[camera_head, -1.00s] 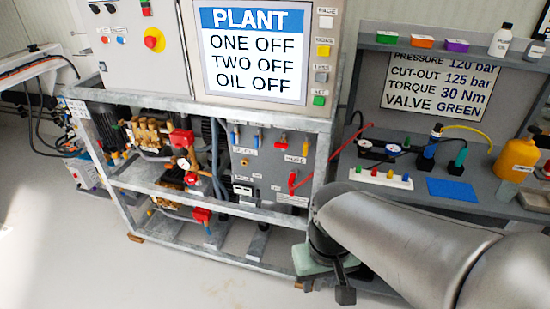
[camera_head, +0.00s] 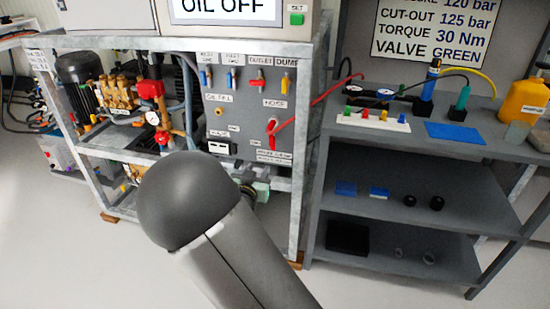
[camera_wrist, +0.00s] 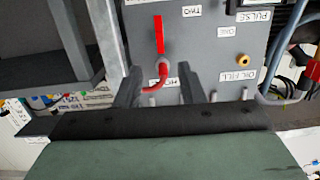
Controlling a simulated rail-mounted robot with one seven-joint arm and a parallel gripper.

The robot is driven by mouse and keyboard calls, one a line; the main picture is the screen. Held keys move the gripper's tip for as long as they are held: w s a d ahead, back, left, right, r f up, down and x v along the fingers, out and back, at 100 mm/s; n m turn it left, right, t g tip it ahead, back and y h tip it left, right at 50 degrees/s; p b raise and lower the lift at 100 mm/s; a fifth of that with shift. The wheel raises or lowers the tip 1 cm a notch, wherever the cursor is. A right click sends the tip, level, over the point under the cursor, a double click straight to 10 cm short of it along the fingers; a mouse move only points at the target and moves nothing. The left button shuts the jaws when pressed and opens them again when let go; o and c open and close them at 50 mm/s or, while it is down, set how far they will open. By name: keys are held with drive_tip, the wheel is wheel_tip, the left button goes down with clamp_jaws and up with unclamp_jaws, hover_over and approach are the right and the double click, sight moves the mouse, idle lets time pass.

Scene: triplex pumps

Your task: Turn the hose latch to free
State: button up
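The hose latch (camera_head: 271,139) is a red lever at the hose port on the grey pump panel (camera_head: 240,125), below the HOSE label. It hangs down from the port. In the wrist view, which is turned upside down, the lever (camera_wrist: 159,35) points up from the grey coupling (camera_wrist: 163,63), and the red hose (camera_wrist: 155,87) bends away to the lower left. My gripper (camera_wrist: 159,75) is open and empty, its two fingers apart on either side of the hose and coupling in this view. Contact cannot be told. In the head view my arm mostly hides the gripper.
The galvanised frame post (camera_head: 306,140) stands right of the port. The red hose runs to the workbench shelf (camera_head: 385,150) on the right. A brass oil-fill plug (camera_head: 220,111) and several valve levers share the panel. Free floor lies in front.

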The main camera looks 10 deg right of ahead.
sight(271, 141)
drive_tip(key=shift+t+h, duration=0.4)
drive_tip(key=shift+t, duration=0.1)
drive_tip(key=b+x, duration=0.3)
drive_tip(key=x, duration=1.4)
drive_tip(key=shift+w+r, duration=0.1)
drive_tip(key=shift+w, duration=0.1)
clamp_jaws()
